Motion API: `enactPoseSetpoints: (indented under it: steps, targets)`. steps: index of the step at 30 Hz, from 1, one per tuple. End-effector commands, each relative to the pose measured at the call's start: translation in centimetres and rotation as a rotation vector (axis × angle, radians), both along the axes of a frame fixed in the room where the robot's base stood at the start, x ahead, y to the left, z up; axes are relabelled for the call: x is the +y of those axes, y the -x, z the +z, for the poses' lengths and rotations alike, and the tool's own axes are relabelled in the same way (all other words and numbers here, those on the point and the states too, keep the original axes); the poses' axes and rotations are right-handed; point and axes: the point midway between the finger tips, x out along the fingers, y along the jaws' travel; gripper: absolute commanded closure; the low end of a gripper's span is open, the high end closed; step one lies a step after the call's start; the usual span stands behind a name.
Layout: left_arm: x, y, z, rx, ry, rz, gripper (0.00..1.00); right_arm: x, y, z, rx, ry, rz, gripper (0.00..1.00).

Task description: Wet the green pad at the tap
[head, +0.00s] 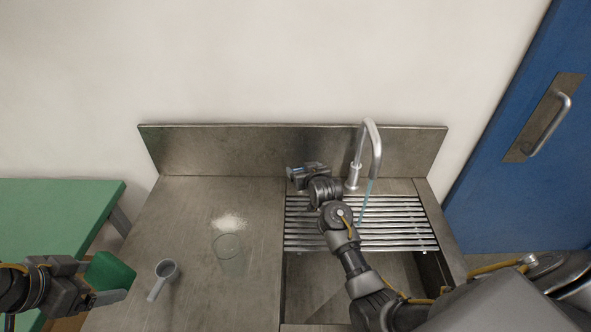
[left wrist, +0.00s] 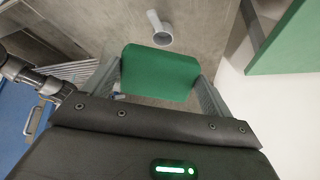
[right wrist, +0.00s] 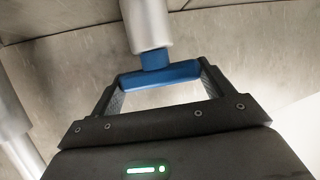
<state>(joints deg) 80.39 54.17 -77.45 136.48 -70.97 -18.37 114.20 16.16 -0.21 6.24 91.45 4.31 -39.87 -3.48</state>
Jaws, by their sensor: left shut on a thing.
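My left gripper (head: 98,285) is shut on the green pad (head: 109,271), left of the worktop's front part. The pad also shows between its fingers in the left wrist view (left wrist: 158,74). The tap (head: 375,140) stands at the back of the sink, and a thin bluish stream of water (head: 366,196) falls from its spout. My right gripper (right wrist: 160,78) is at the tap's base. Its fingers lie at both ends of the blue tap lever (right wrist: 158,76); I cannot tell whether they grip it. The pad is well away from the water.
A slatted metal rack (head: 400,228) covers the back of the sink (head: 330,285). A green table (head: 50,215) stands left, a blue door (head: 510,190) right.

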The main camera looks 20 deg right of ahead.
Motion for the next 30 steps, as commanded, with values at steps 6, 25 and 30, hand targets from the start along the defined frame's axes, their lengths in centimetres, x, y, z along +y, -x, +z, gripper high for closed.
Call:
enactPoseSetpoints:
  steps: [6, 25, 30]
  targets:
    - [0.0, 0.0, 0.1, -0.001, -0.001, 0.001, 0.33, 0.2, 0.0, 0.1, -0.001, 0.000, 0.003, 0.43]
    - [0.0, 0.0, 2.9, -0.001, -0.001, 0.001, 0.33, 0.5, -0.2, 0.3, -0.002, -0.001, -0.297, 0.43]
    - [0.0, 0.0, 2.9, -0.001, -0.001, 0.001, 0.33, 0.5, -0.1, 0.2, -0.004, 0.001, -0.313, 0.43]
